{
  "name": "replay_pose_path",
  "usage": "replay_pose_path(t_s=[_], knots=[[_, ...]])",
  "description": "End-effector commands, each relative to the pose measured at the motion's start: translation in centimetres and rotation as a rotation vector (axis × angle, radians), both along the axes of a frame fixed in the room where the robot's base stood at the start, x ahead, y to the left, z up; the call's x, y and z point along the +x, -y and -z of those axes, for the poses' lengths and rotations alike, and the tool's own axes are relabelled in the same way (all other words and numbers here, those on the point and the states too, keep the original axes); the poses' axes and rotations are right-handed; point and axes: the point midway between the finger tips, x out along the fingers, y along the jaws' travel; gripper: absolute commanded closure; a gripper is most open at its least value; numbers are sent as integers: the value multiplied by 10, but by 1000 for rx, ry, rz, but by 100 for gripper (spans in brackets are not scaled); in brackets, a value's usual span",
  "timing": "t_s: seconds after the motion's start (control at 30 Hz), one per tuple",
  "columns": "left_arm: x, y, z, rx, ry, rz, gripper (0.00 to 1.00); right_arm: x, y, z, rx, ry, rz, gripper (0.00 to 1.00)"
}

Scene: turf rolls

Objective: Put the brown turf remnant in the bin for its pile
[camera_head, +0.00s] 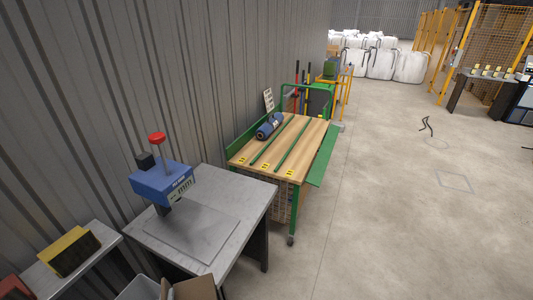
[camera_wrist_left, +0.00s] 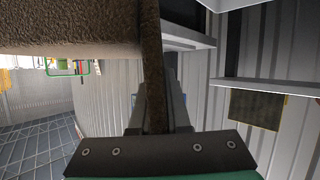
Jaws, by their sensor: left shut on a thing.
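My left gripper (camera_wrist_left: 152,105) is shut on the edge of the brown turf remnant (camera_wrist_left: 75,25). In the left wrist view the remnant fills the upper left, with a thin strip of it (camera_wrist_left: 152,60) running down between the fingers. A grey bin (camera_head: 138,288) is cut off by the lower edge of the head view, beside an open cardboard box (camera_head: 192,289). Labels on them cannot be read.
A blue press-like device (camera_head: 162,184) stands on a grey metal table (camera_head: 240,190). Beyond it is a wooden-topped green cart (camera_head: 300,140) with a blue roll (camera_head: 268,127). A yellow block-like object (camera_head: 70,250) sits on a shelf at left.

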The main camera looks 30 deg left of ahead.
Motion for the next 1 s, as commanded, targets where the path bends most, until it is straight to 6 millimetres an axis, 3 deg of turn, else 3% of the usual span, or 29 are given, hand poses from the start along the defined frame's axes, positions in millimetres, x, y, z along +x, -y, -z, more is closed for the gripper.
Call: replay_pose_path(t_s=[0.17,0.27,0.4,0.5,0.6,0.87,0.9,1.0], knots=[[6,19,4,-1,-1,49,100,0,0,0,0,0,0,50],[14,50,12,0,-4,131,100,0,0,0,0,0,0,50],[28,106,21,-2,-1,328,100,0,0,0,0,0,0,50],[35,144,19,-2,2,483,100,0,0,0,0,0,0,50],[39,167,14,-3,4,592,100,0,0,0,0,0,0,50],[47,191,-3,-2,7,781,100,0,0,0,0,0,0,50],[44,192,-31,0,3,783,100,1,0,-29,0,-3,0,50],[37,193,-63,1,0,783,100,0,0,-66,0,2,0,50]])
